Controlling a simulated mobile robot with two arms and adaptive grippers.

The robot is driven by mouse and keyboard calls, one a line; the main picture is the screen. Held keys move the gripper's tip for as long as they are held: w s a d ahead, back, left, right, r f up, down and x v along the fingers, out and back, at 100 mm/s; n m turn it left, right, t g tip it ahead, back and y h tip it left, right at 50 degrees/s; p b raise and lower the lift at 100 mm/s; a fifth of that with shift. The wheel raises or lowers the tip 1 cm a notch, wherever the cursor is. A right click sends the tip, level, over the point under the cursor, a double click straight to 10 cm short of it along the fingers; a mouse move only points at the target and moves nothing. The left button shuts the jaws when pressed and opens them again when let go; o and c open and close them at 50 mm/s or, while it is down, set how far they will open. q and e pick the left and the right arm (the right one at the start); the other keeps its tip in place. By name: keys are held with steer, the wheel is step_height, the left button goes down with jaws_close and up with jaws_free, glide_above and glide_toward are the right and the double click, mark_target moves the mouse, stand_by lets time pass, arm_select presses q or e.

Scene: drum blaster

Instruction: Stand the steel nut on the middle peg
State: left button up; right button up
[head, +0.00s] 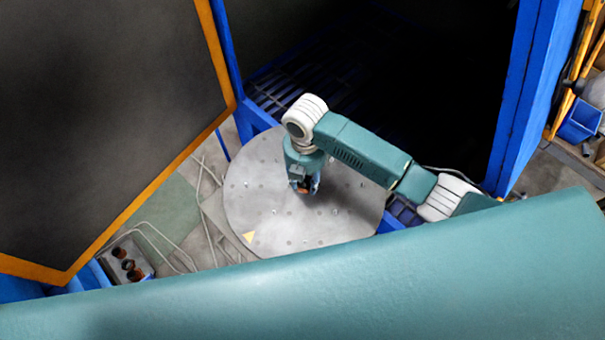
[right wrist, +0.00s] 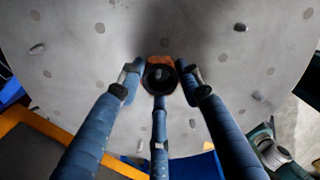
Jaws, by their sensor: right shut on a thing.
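My right gripper (head: 304,186) points down over the round grey turntable plate (head: 262,222), near its middle. In the right wrist view its three blue fingers (right wrist: 160,84) close around the nut (right wrist: 161,61), a rusty orange-brown ring with a dark hole. The nut also shows as a small orange spot in the head view (head: 303,190). Short pegs (right wrist: 240,27) stand up from the plate around the gripper, among flush round holes. Which peg is the middle one, and whether the nut touches the plate or a peg, I cannot tell. My left gripper is not in view.
A blue cabinet frame (head: 508,105) with a dark inside stands behind the plate. Its open door, edged in orange (head: 152,197), is at left. A grey box with round fittings (head: 127,262) and loose cables (head: 206,205) lie on the floor at lower left.

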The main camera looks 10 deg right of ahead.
steer(key=shift+w+a+f, duration=0.15)
steer(key=shift+w+f, duration=0.05)
steer(key=shift+w, duration=0.05)
steer(key=shift+w+a, duration=0.1)
steer(key=shift+w, duration=0.05)
steer(key=shift+s, duration=0.2)
steer(key=o, duration=1.3)
steer(key=shift+s+d, duration=0.2)
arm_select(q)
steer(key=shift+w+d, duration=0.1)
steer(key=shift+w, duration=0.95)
arm_select(e)
steer(key=shift+w, duration=0.15)
steer(key=shift+a, duration=0.1)
